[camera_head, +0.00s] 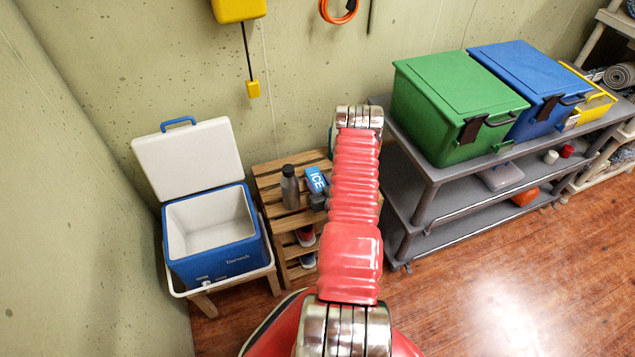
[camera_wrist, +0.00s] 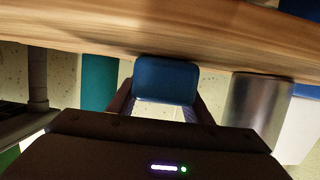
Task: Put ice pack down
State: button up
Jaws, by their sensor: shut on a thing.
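The blue ice pack (camera_head: 317,180) with white "ICE" lettering stands out over the top of the slatted wooden rack (camera_head: 268,174), just right of a grey bottle. In the wrist view the ice pack (camera_wrist: 165,80) is between the two fingers of my gripper (camera_wrist: 163,103), which is shut on it. Its end meets the edge of the wood in that view. I cannot tell whether it touches the slats. In the head view my red arm hides the right part of the rack and most of my gripper (camera_head: 318,201).
The grey bottle (camera_head: 290,187) stands close on the left; it also shows in the wrist view (camera_wrist: 253,112). A teal object (camera_wrist: 100,82) is on the other side. An open, empty-looking blue cooler (camera_head: 210,262) stands left. A grey cart (camera_head: 433,178) carries green and blue bins right.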

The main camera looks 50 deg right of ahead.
jog(key=o, duration=1.3)
jog(key=shift+f, duration=0.1)
jog(key=v, duration=1.2)
jog(key=shift+r, duration=0.2)
